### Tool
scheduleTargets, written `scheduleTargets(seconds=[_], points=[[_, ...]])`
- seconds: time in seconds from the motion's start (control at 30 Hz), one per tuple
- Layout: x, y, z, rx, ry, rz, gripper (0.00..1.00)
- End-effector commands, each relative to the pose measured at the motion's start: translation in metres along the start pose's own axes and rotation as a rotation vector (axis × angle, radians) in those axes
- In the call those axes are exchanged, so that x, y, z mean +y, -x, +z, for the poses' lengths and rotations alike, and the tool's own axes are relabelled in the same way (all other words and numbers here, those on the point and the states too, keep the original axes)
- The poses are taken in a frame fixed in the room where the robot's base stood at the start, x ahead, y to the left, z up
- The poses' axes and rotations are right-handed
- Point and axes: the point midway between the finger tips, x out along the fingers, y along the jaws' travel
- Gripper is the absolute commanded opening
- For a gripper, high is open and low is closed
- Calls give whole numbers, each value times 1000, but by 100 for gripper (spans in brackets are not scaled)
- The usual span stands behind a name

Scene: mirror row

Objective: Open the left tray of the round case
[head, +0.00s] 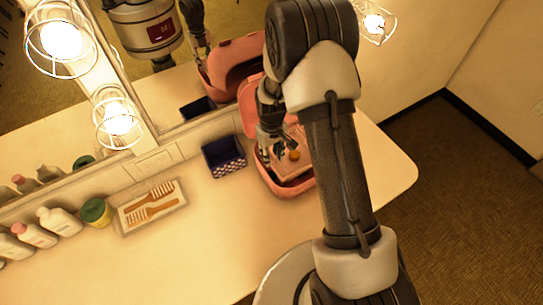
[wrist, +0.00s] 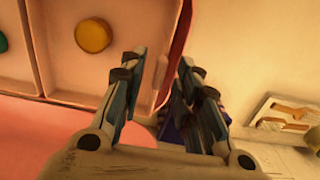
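The round case (head: 279,187) is pink and stands on the counter with its lid (head: 249,97) raised toward the mirror. A pale pink tray (head: 318,158) with an orange-yellow round item (head: 294,155) shows in it. In the wrist view the tray (wrist: 60,75) has a divider, with a yellow round item (wrist: 93,35) and a green one (wrist: 2,42) in its compartments. My gripper (head: 264,152) is at the case's left side. In the wrist view my gripper (wrist: 166,62) has its fingers apart at the tray's edge; whether they touch it I cannot tell. My arm hides the case's right part.
A dark blue patterned box (head: 223,156) stands close left of the case. Farther left are a holder with wooden combs (head: 151,207), a green-lidded jar (head: 96,212) and several bottles (head: 60,222). The mirror and caged lamps (head: 117,118) line the back. The front counter is clear.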

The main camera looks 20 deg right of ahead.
Motion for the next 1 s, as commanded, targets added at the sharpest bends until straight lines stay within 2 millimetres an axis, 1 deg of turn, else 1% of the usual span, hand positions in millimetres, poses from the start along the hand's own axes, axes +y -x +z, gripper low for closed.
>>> scheduleTargets(seconds=[0.03, 0.1, 0.4, 0.83, 0.87, 1.0], points=[[0, -5, 0, -1, 0, 0, 30], [0, -7, 0, 0, 0, 0, 30], [0, -9, 0, 0, 0, 0, 30], [0, -9, 0, 0, 0, 0, 1], [0, -9, 0, 0, 0, 0, 0], [0, -9, 0, 0, 0, 0, 0]])
